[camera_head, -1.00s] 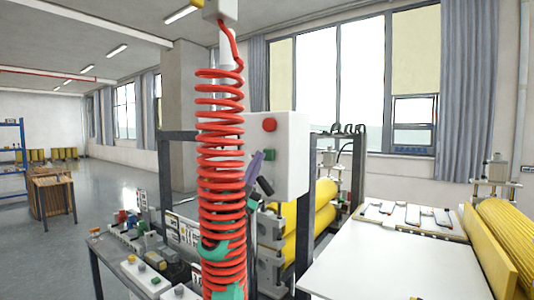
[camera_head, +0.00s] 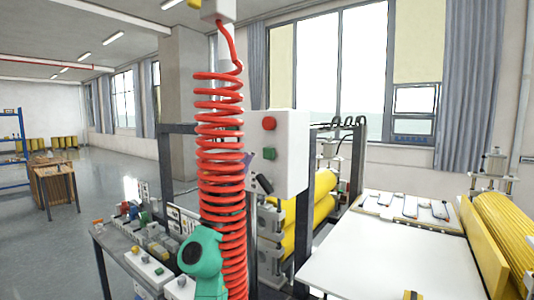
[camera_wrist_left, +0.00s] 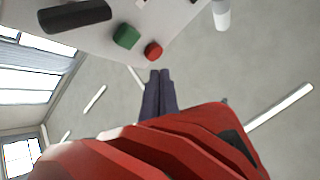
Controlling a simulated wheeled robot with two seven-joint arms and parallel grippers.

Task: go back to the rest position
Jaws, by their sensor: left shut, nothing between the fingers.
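My left gripper (camera_head: 250,156) shows only as a small purple-dark piece behind the red coiled hose (camera_head: 220,165), in front of the white control box. In the left wrist view its two dark fingers (camera_wrist_left: 160,73) lie together, shut and empty. My teal left arm link is at the bottom of the head view, by the hose's lower coils. Large red ridges fill the bottom of the wrist view and look like the hose close up. My right gripper is not in view.
The white control box (camera_head: 290,150) has a red button (camera_head: 269,123), a green button (camera_head: 269,154) and a black switch (camera_head: 264,184). Yellow rollers (camera_head: 318,205) stand behind. A white table (camera_head: 375,255) is at the right, a cluttered bench (camera_head: 120,255) at the left. Open floor lies far left.

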